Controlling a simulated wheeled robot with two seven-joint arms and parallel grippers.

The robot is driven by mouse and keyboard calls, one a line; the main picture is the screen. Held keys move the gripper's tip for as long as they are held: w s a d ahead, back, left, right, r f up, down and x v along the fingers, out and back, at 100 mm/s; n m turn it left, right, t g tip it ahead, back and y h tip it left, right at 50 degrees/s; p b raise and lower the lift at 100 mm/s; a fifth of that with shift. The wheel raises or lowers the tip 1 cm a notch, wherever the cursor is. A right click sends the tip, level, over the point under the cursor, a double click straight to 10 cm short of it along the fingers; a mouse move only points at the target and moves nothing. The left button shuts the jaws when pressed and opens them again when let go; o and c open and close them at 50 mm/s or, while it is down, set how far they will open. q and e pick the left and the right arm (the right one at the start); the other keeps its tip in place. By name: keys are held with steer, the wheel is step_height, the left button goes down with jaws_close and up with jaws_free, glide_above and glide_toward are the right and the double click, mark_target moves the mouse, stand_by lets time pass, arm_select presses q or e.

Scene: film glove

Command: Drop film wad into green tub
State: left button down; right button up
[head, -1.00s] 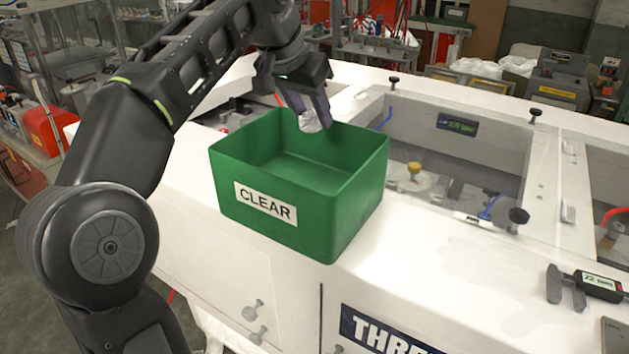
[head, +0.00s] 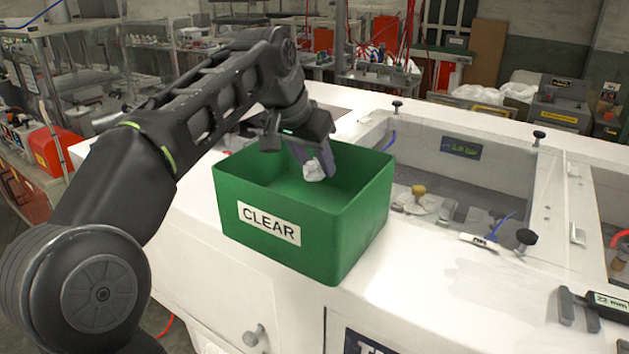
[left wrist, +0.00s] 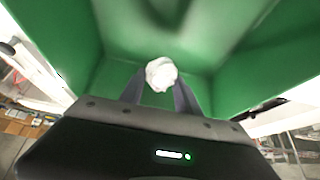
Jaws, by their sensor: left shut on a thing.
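The green tub (head: 330,238) stands on the white machine top with a "CLEAR" label on its front. Its inside wall also fills much of the left wrist view (left wrist: 245,60). My left gripper (head: 316,172) is over the tub's opening, its fingers pointing down inside the rim. It is shut on the crumpled whitish film wad (head: 313,170), which shows between the fingertips in the left wrist view (left wrist: 161,74). No other thing shows inside the tub, though part of its floor is hidden. My right gripper is not in view.
A glass-topped bay (head: 440,160) with black knobs lies right of the tub. A pen-like tool (head: 480,241) and a caliper (head: 590,306) marked "22 mm" lie on the white top.

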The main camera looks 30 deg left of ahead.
mark_target(315, 185)
arm_select(q)
step_height(315, 185, down, 4)
steer(key=shift+f, duration=0.1)
stand_by(0.4)
steer(key=shift+f+b, duration=0.6)
steer(key=c, duration=0.9)
jaws_free()
steer(key=shift+o, duration=0.2)
